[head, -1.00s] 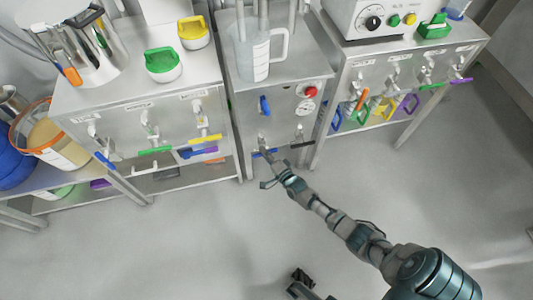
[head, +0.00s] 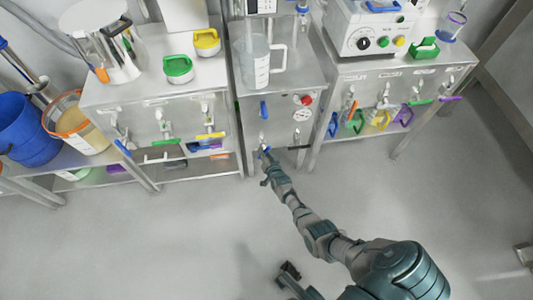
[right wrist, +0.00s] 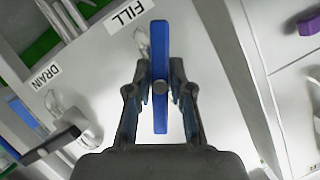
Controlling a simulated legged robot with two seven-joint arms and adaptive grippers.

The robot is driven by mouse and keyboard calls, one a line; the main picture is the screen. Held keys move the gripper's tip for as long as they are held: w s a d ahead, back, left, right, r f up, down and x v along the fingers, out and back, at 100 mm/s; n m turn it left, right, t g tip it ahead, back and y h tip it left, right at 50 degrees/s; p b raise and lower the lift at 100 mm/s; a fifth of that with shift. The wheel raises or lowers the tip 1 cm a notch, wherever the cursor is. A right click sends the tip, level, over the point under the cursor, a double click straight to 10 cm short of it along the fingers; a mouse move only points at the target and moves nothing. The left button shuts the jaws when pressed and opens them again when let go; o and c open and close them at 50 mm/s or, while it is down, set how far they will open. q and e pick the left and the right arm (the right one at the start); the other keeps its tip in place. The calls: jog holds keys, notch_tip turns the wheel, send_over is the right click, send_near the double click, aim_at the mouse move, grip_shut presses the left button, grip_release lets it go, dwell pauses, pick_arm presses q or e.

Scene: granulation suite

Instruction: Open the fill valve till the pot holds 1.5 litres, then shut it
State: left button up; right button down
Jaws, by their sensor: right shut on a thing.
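The fill valve's blue lever (right wrist: 161,75) stands between the fingers of my right gripper (right wrist: 160,90), which is shut on it. In the right wrist view the "FILL" label (right wrist: 130,14) sits beyond it. The lever is turned at an angle to the black drain lever (right wrist: 48,145). In the head view my right gripper (head: 266,160) is at the lower front of the middle cabinet and hides much of the lever. The pot, a clear jug with a handle (head: 254,65), stands on that cabinet; its liquid level cannot be read.
The middle cabinet's front has another blue handle (head: 263,109), a red knob (head: 306,100) and a round gauge (head: 302,115). Side benches with coloured valve levers flank it. A blue bucket (head: 25,130) stands at left. The floor in front is clear.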

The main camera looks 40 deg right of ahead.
jog(key=n, duration=0.1)
jog(key=n+g+h, duration=0.1)
jog(key=shift+s+f+n, duration=0.1)
jog(key=shift+f+n, duration=0.05)
jog(key=shift+n, duration=0.15)
jog(key=shift+n+g+h, duration=0.4)
jog(key=shift+n+h, duration=0.2)
jog(key=c, duration=1)
grip_release()
jog(key=shift+c, duration=0.2)
jog(key=v, duration=0.7)
jog(key=shift+a, duration=0.15)
